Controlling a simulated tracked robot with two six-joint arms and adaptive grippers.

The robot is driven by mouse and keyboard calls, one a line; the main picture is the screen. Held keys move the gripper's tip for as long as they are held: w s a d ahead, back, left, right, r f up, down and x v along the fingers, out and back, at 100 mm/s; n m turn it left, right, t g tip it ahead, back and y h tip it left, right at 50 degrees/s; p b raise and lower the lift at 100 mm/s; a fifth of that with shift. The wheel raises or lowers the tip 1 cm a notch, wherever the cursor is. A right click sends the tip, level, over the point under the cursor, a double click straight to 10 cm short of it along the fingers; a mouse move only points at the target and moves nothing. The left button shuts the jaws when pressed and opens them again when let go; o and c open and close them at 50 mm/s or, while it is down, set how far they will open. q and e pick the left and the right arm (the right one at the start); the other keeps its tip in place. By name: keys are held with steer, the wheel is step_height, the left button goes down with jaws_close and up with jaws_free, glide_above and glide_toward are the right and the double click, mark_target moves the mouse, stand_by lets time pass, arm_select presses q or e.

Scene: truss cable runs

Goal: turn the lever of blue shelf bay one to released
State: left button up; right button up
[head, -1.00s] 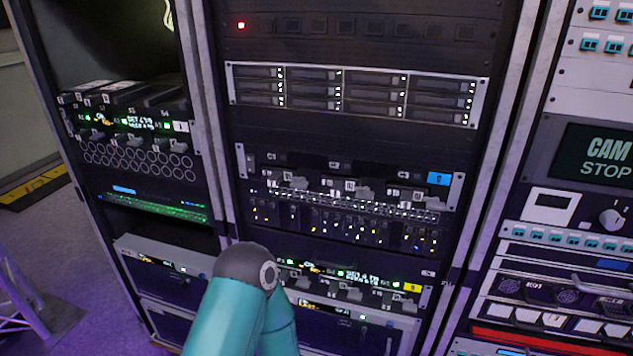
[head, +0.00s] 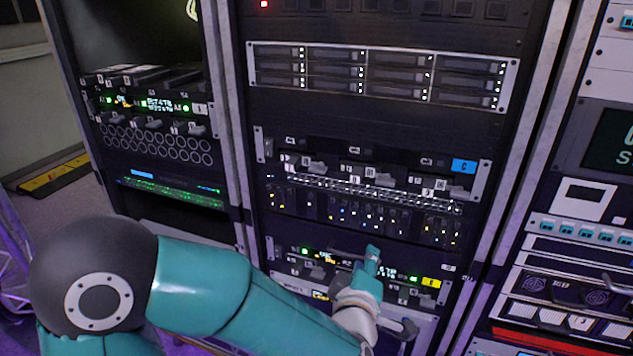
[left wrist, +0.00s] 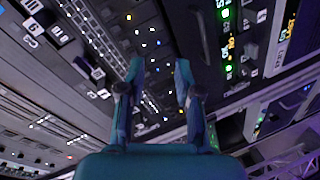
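The blue shelf is the unit with a blue tag (head: 464,166) at its right end, in the middle rack. Its leftmost bay shows a small grey lever (head: 314,166); its exact setting is too small to tell. More grey levers sit to its right along the same shelf. My left gripper (head: 373,258) is below the blue shelf and right of that lever, near the yellow-tagged shelf, and apart from the lever. In the left wrist view my left gripper (left wrist: 158,88) has its two teal fingers apart with nothing between them. My right gripper is not in view.
The yellow-tagged shelf (head: 431,283) is partly hidden by my left arm. A row of small lit modules (head: 340,212) lies under the blue shelf. A drive unit (head: 385,75) is above it. Neighbouring racks stand left and right.

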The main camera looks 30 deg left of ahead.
arm_select(q)
steer(key=s+a+r+n+y, duration=0.3)
steer(key=r+n, duration=0.1)
steer(key=r, duration=0.2)
steer(key=s+a+r+n+y, duration=0.2)
steer(key=s+r+n+y, duration=0.1)
steer(key=r+n, duration=0.2)
steer(key=p, duration=0.3)
glide_toward(318, 173)
steer(key=x, duration=1)
